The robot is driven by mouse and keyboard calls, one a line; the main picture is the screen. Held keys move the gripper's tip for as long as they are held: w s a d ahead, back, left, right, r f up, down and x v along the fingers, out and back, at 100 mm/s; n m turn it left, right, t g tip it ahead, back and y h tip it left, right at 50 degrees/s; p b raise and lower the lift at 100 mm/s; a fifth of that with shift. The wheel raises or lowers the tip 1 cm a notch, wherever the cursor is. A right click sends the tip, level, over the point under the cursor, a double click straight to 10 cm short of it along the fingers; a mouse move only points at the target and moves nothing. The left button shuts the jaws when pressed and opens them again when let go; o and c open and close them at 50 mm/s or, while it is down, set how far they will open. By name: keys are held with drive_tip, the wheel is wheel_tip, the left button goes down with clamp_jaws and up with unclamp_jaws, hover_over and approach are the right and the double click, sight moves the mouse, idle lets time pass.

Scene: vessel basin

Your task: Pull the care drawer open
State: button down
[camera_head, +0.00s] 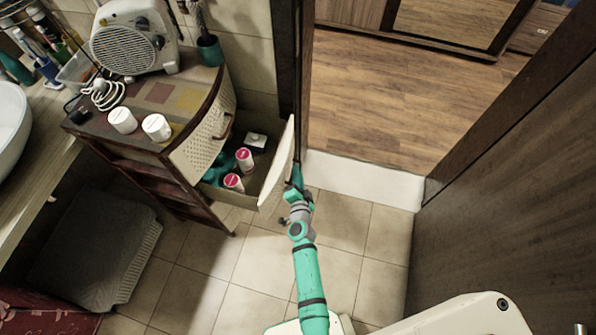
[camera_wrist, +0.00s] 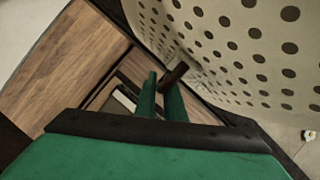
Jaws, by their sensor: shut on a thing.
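The care drawer (camera_head: 277,170) stands pulled well out of the curved cabinet in the head view. Several items lie inside it. My gripper (camera_head: 296,180) is at the outer face of the drawer front. In the wrist view, the two green fingers of my gripper (camera_wrist: 162,88) are shut on the dark drawer handle (camera_wrist: 177,72). The dotted drawer front (camera_wrist: 235,50) fills the upper right of that view. The handle is hidden in the head view.
The cabinet top (camera_head: 165,95) bears a fan heater (camera_head: 128,45) and two white jars. An upper drawer front (camera_head: 205,135) is just above the open drawer. A doorway with a white threshold (camera_head: 362,180) and a dark door (camera_head: 510,190) lie to the right. The tiled floor ahead is clear.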

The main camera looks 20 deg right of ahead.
idle(0.3)
drive_tip(key=c, duration=1.8)
unclamp_jaws()
drive_tip(key=shift+r, duration=0.1)
drive_tip(key=shift+c, duration=0.2)
drive_tip(key=shift+s, duration=0.1)
drive_tip(key=shift+s, duration=0.15)
drive_tip(key=v, duration=1)
drive_tip(key=shift+s, duration=0.2)
drive_tip(key=shift+a, duration=0.1)
